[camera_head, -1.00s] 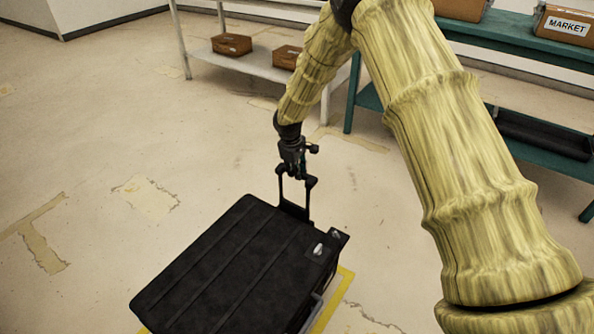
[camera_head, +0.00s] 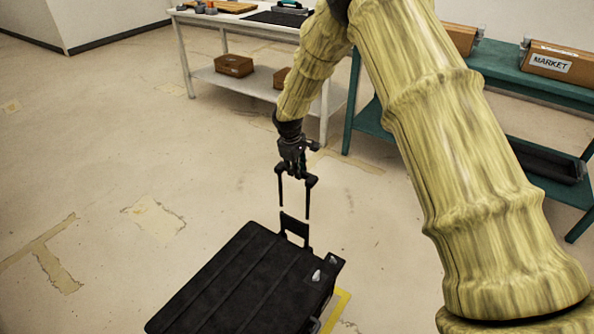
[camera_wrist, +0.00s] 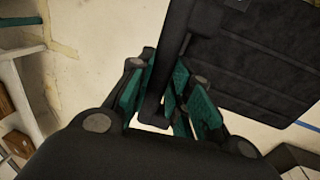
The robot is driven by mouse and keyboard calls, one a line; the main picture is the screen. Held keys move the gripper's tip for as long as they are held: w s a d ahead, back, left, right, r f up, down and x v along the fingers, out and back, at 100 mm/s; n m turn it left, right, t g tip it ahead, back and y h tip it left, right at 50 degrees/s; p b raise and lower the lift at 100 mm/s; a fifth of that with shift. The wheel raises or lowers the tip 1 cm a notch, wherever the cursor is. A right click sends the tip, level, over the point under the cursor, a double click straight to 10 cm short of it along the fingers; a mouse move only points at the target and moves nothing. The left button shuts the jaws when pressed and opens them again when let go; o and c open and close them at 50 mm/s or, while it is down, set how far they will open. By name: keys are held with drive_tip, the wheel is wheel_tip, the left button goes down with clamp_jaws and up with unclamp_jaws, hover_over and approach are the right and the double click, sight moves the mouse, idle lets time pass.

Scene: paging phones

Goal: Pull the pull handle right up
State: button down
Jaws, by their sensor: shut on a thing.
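A black case (camera_head: 235,285) lies on the floor in the lower middle of the head view. Its pull handle (camera_head: 281,192) shows as two thin dark uprights above a black plate (camera_head: 295,228) at the case's far end. My gripper (camera_head: 294,168) is at the top of the handle. In the wrist view, the green-padded fingers (camera_wrist: 162,92) are shut on the dark handle bar (camera_wrist: 154,104). The case also shows at upper right in the wrist view (camera_wrist: 250,55). The fingers partly hide the bar.
A white table (camera_head: 262,82) with a lower shelf stands behind. A teal bench (camera_head: 500,80) with a brown box labelled MARKET (camera_head: 555,63) is at the right. Yellow floor marking (camera_head: 338,305) shows beside the case. The floor at left is clear.

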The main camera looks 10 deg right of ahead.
drive_tip(key=shift+r+p, duration=0.35)
drive_tip(key=shift+r, duration=0.45)
drive_tip(key=shift+w+r, duration=0.1)
drive_tip(key=shift+w, duration=0.05)
drive_tip(key=c, duration=1.3)
unclamp_jaws()
drive_tip(key=shift+r, duration=0.1)
wheel_tip(320, 180, up, 11)
drive_tip(key=s+a, duration=0.1)
drive_tip(key=s, duration=0.1)
drive_tip(key=shift+a+r, duration=0.2)
drive_tip(key=shift+a, duration=0.1)
